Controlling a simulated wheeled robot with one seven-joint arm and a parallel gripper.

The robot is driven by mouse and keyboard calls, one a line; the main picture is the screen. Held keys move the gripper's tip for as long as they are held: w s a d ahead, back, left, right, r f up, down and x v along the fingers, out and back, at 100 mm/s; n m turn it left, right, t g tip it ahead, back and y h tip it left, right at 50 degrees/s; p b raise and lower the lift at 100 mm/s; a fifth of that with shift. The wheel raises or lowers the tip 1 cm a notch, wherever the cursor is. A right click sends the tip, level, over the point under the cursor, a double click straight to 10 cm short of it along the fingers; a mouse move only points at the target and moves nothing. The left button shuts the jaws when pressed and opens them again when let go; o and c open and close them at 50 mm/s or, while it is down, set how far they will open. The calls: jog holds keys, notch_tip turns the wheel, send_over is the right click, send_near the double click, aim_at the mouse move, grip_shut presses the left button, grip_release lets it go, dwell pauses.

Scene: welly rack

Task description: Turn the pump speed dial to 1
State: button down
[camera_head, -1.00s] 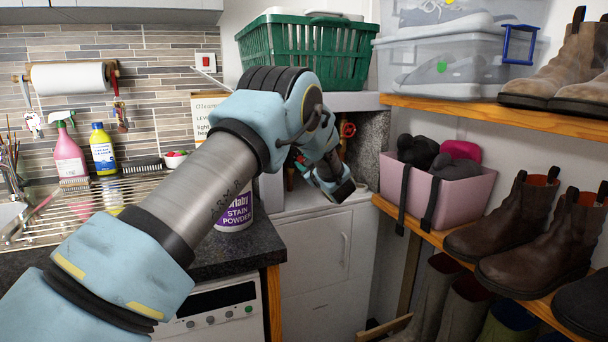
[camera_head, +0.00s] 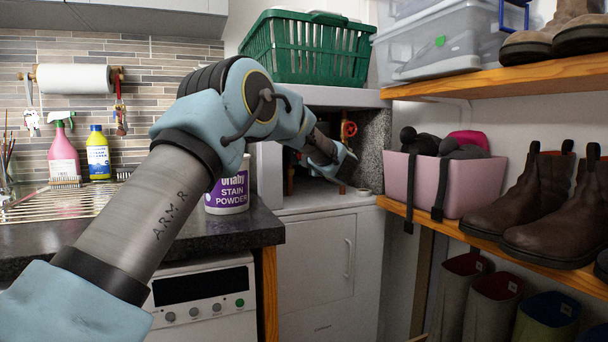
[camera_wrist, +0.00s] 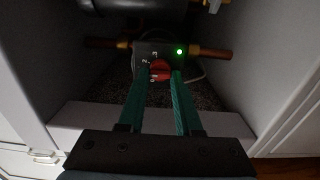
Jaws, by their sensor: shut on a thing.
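The red pump speed dial (camera_wrist: 160,70) sits on the front of a dark pump box (camera_wrist: 148,49) in the wrist view. Small white marks surround the dial at its left and top, too small to read surely. A pale mark lies on its lower part; I cannot tell which number it points to. A green light (camera_wrist: 180,51) glows at the box's upper right. My gripper (camera_wrist: 162,75) has its two green fingers on either side of the dial, shut on it. In the head view my gripper (camera_head: 344,168) reaches into the cupboard recess, and the dial is hidden.
Copper pipes (camera_wrist: 214,54) run out on both sides of the pump. Pale cupboard walls (camera_wrist: 272,60) stand close left and right. A red valve wheel (camera_head: 349,129) is behind my gripper. A stain powder tub (camera_head: 228,192) stands on the counter, and a pink box (camera_head: 470,193) on the shelf.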

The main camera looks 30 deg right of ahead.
jog(key=n+b, duration=0.4)
jog(key=b, duration=0.1)
jog(key=shift+f, duration=0.2)
dwell(0.5)
jog(key=c, duration=0.6)
grip_release()
jog(key=shift+r, duration=0.1)
jog(key=s+a, duration=0.1)
jog(key=s, duration=0.9)
jog(key=shift+s+a+b, duration=0.2)
jog(key=shift+s+b, duration=0.2)
jog(key=shift+b, duration=0.05)
